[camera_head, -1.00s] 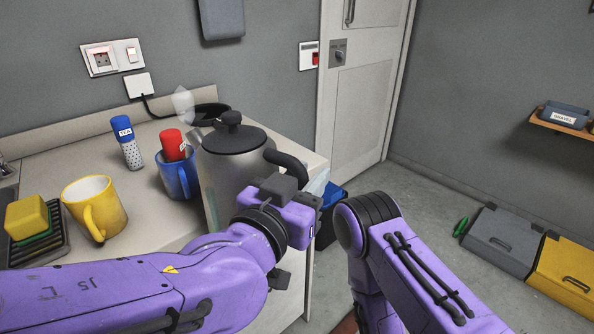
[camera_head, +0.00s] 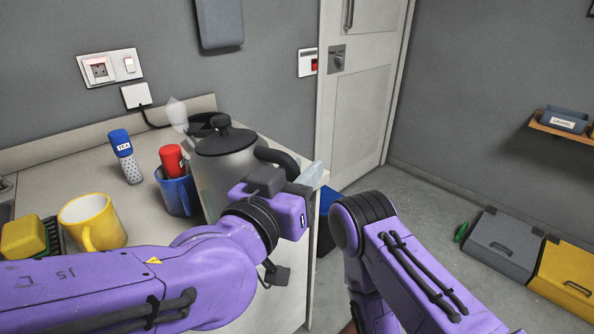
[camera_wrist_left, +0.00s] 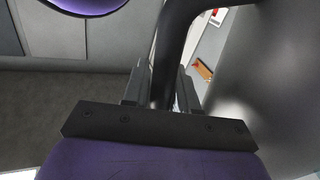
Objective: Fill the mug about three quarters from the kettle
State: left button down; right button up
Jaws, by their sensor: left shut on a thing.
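The grey metal kettle (camera_head: 222,165), with a black lid and handle, is at the right of the counter, with pale steam near its spout. My left gripper (camera_head: 275,182) is shut on its handle. In the left wrist view the black handle (camera_wrist_left: 174,62) passes between the two fingers of the left gripper (camera_wrist_left: 160,92). The kettle's foot is hidden, so I cannot tell its height over the counter. A yellow mug (camera_head: 92,224) stands upright at the left; its bottom is out of sight. A blue mug (camera_head: 174,192) beside the kettle holds a red-capped item. My right gripper is out of view.
A blue-capped tea shaker (camera_head: 125,156) stands behind the mugs. A yellow sponge (camera_head: 22,240) lies on a dark rack at the far left. A dark round thing (camera_head: 203,124) sits behind the kettle. Bare counter (camera_head: 140,222) lies between the yellow and blue mugs.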

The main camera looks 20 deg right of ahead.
pick_arm(q)
jog(key=w+a+r+n+p, duration=0.2)
jog(key=w+r+n+p, duration=0.1)
jog(key=r+p, duration=0.2)
jog(key=w+a+r+n+p, duration=0.2)
jog(key=r+n+p, duration=0.2)
jog(key=r, duration=0.5)
jog(key=shift+w+a+r+n+p, duration=0.2)
jog(key=shift+w+a+n+p, duration=0.15)
jog(key=shift+p, duration=0.5)
dwell(2.2)
jog(key=shift+w+a+r+n+p, duration=0.15)
jog(key=shift+w+r+n+p, duration=0.15)
jog(key=shift+r+p, duration=0.15)
dwell(3.1)
